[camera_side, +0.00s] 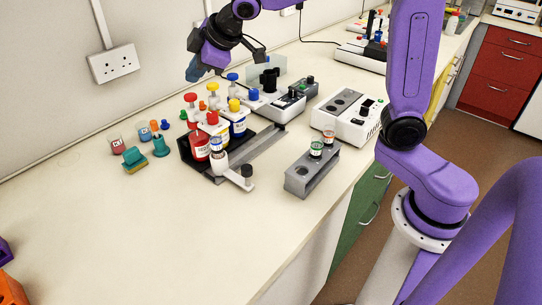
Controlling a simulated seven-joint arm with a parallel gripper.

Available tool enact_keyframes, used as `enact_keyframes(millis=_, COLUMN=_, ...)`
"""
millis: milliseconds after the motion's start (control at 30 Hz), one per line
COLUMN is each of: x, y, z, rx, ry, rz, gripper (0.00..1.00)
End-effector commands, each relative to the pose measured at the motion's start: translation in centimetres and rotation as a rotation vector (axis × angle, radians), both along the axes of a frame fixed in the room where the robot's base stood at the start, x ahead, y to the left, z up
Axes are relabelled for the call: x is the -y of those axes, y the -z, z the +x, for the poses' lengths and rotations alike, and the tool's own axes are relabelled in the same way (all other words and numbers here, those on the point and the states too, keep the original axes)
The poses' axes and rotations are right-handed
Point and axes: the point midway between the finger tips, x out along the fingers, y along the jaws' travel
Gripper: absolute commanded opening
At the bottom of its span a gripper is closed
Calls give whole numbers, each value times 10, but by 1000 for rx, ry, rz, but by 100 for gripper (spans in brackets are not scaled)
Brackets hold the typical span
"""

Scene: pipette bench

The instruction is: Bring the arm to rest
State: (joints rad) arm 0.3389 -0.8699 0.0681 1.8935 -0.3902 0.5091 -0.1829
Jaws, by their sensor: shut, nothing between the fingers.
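My gripper (258,52) is raised at the top of the view, above the far end of the bottle rack. Its dark fingers look small and are partly hard to make out. It is shut and holds nothing. My purple arm reaches to it from the right and runs out of the top of the picture.
A black rack (197,166) of bottles with coloured caps stands below my gripper. Near it are a grey device (281,107), a white device (349,116) and a grey block (299,178) with two vials. Small jars stand at left. The front bench (150,240) is clear.

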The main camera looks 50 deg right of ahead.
Motion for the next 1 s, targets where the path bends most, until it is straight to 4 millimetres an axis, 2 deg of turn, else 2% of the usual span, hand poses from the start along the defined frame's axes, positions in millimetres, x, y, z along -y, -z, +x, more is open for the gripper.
enact_keyframes(millis=33, x=-1, y=7, z=-20, rx=-38, ry=-11, rz=2, gripper=0)
enact_keyframes(millis=167, x=-2, y=27, z=-73, rx=-147, ry=-31, rz=2, gripper=0)
enact_keyframes(millis=333, x=6, y=51, z=-145, rx=-289, ry=-57, rz=-16, gripper=0)
enact_keyframes(millis=467, x=20, y=69, z=-201, rx=-395, ry=-73, rz=-44, gripper=0)
enact_keyframes(millis=600, x=41, y=86, z=-260, rx=-504, ry=-89, rz=-87, gripper=0)
enact_keyframes(millis=700, x=57, y=96, z=-296, rx=-572, ry=-99, rz=-121, gripper=0)
enact_keyframes(millis=833, x=76, y=105, z=-331, rx=-635, ry=-107, rz=-160, gripper=0)
enact_keyframes(millis=1000, x=88, y=110, z=-351, rx=-674, ry=-110, rz=-187, gripper=0)
